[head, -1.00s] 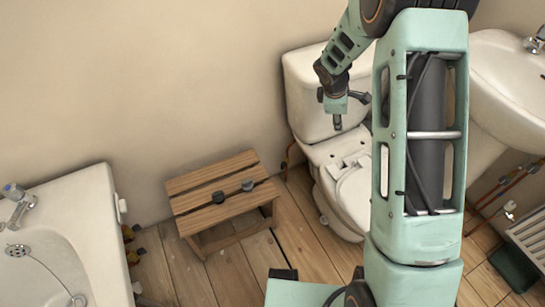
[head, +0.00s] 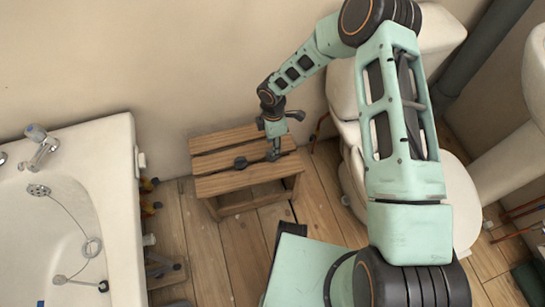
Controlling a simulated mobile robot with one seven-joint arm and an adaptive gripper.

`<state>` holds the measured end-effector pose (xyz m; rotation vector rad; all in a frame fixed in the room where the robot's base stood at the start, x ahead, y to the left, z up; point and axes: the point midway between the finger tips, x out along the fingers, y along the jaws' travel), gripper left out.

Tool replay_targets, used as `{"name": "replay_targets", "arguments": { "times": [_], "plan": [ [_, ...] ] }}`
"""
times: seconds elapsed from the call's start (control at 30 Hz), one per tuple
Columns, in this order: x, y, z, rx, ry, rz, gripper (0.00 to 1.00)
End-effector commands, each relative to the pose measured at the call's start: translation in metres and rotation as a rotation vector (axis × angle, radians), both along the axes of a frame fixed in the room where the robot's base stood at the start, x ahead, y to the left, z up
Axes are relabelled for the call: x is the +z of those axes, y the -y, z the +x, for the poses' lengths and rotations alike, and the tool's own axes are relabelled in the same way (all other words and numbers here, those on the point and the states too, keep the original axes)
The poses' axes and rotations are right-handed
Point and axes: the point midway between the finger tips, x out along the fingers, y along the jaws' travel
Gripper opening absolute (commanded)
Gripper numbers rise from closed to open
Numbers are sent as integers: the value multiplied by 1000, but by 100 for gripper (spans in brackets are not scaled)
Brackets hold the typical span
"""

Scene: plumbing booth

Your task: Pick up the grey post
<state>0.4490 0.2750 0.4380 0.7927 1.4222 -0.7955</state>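A slatted wooden stool (head: 218,184) stands on the floor against the wall in the head view. A small dark grey piece (head: 240,162) lies on its top, near the middle. A second small grey piece (head: 271,157) is to its right, right at my fingertips and partly hidden by them. Either could be the grey post; they are too small to tell apart by shape. My gripper (head: 274,149) points down over the right part of the stool top. Whether its fingers are open or closed on the right piece cannot be made out.
A white bathtub (head: 118,215) with a tap stands at the left. A toilet (head: 455,200) is to the right of the stool, partly behind my arm. A washbasin (head: 537,70) is at the far right edge. Plank floor (head: 235,262) is bare in front of the stool.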

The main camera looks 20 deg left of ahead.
Motion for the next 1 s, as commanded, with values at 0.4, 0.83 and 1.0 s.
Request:
{"name": "replay_targets", "arguments": {
  "times": [0.4, 0.83, 1.0],
  "plan": [
    [-51, 0, 4, -1, 2, 1, 39],
    [-51, 0, 4, -1, 2, 1, 19],
    [-51, 0, 4, -2, 2, 1, 9]
  ]
}}
